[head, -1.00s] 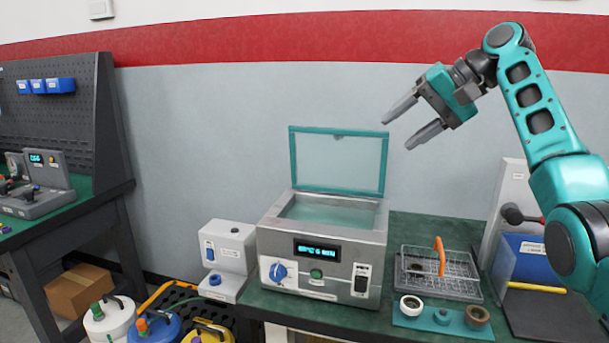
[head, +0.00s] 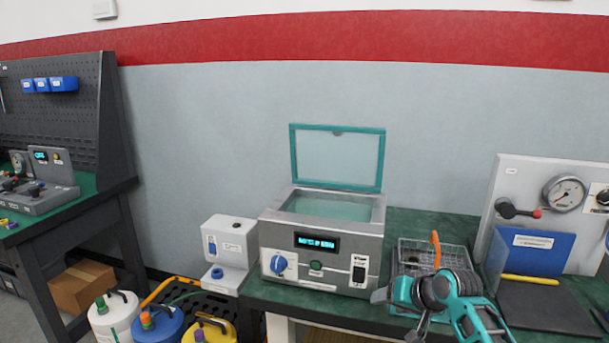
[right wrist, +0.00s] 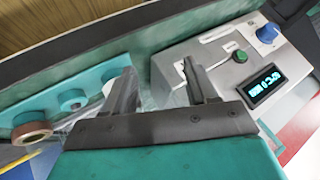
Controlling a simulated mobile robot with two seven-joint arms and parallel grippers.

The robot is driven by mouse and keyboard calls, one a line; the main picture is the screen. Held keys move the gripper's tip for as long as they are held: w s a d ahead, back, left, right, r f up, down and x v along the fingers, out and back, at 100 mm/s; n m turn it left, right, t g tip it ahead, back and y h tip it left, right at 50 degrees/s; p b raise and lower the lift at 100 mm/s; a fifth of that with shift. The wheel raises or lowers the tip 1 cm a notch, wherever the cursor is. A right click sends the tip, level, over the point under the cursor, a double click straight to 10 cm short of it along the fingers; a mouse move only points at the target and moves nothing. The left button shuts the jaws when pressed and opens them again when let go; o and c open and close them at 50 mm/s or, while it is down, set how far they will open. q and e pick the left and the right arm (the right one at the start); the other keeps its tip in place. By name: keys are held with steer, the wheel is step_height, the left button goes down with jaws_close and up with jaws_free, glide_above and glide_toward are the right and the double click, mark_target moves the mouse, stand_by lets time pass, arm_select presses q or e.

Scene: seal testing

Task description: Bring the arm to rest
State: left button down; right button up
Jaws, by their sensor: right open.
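My right arm is folded low at the bottom right of the head view. Its gripper (head: 396,312) hangs in front of the bench's front edge, right of the grey bath machine. In the right wrist view the two dark fingers (right wrist: 158,88) stand apart with nothing held between them. The grey machine (right wrist: 215,70) with its lit display, green button and blue knob shows beyond the fingers. My left gripper is in neither view.
The bath machine (head: 316,279) stands with its teal-framed lid (head: 382,160) raised. A wire basket (head: 455,256) with an orange handle is behind my arm. A teal holder (right wrist: 45,108) bears rings.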

steer(key=s+f+n+t+h, duration=0.1)
steer(key=s+f+n, duration=0.1)
steer(key=s+f, duration=1.05)
steer(key=s+a+n+t+h, duration=0.1)
steer(key=s+n+t, duration=0.1)
steer(key=s, duration=1.6)
steer(key=shift+f+n, duration=0.3)
steer(key=shift+f, duration=0.05)
